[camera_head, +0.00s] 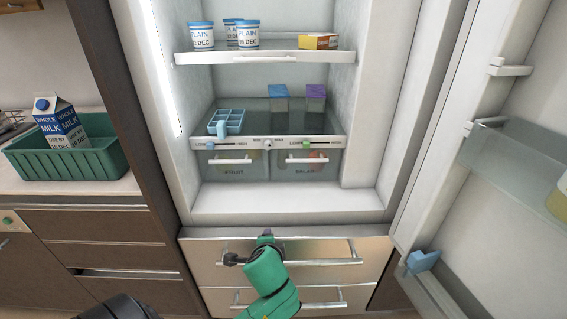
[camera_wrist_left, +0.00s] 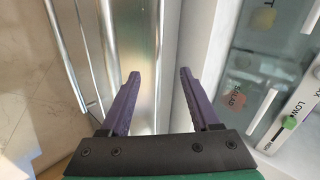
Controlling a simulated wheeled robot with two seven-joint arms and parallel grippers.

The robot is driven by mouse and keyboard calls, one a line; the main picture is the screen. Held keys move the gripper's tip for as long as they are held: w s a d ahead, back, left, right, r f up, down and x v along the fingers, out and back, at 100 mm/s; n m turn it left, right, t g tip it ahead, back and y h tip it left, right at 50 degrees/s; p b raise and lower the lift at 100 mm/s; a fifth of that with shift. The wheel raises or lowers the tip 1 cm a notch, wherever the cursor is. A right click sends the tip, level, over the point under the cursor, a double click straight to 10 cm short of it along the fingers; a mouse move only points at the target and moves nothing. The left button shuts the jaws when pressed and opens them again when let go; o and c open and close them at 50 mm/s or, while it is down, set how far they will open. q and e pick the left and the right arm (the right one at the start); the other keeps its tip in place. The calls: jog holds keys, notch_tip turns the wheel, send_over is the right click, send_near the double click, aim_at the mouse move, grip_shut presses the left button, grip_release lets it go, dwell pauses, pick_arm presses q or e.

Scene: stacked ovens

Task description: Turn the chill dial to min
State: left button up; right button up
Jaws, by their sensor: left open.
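The chill dial (camera_head: 267,143) is a small round white knob in the middle of the white strip on the shelf's front edge inside the open fridge. Small lettering flanks it; its setting is too small to read. My left gripper (camera_head: 266,235), green with purple fingers, is in front of the upper metal drawer, below and apart from the dial. In the left wrist view its purple fingers (camera_wrist_left: 160,75) are spread with nothing between them. My right gripper is out of view.
A blue slider (camera_head: 211,145) and a green slider (camera_head: 306,144) flank the dial. Below are clear drawers (camera_head: 233,172). A blue tray (camera_head: 227,122) sits above. The upper drawer handle (camera_head: 320,262) is close to my gripper. The open door (camera_head: 470,220) bounds the right.

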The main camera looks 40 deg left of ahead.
pick_arm(q)
jog(key=w+a+r+m+t+y, duration=0.2)
jog(key=w+r+m+t+y, duration=0.15)
jog(key=r, duration=0.75)
jog(key=m+t+y, duration=0.2)
jog(key=m+y, duration=0.1)
jog(key=m, duration=0.1)
send_near(268, 147)
jog(key=shift+h, duration=0.25)
jog(key=x, duration=0.8)
jog(key=shift+a+r, duration=0.1)
jog(key=shift+r, duration=0.1)
grip_shut()
